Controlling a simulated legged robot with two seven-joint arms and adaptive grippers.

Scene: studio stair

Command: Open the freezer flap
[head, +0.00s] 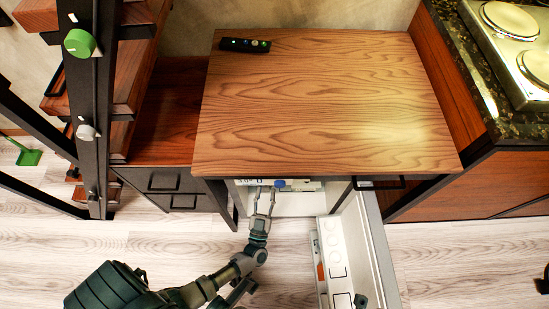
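A small fridge stands under a wood-topped counter, with its white door (368,245) swung open to the right. In the fridge's mouth, just below the counter's front edge, a white strip that looks like the freezer flap (303,186) shows with a blue spot on it. The counter hides most of it, and I cannot tell its angle. My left gripper (265,193) reaches up into the opening, its fingers spread, close to the flap's left part and the blue spot. I cannot tell whether it touches. My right gripper is not seen.
The wooden countertop (325,100) overhangs the fridge and carries a dark remote-like bar (245,45). The open door's shelves stand right of my arm. A drawer cabinet (172,185) is at left, a stove (515,45) at right.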

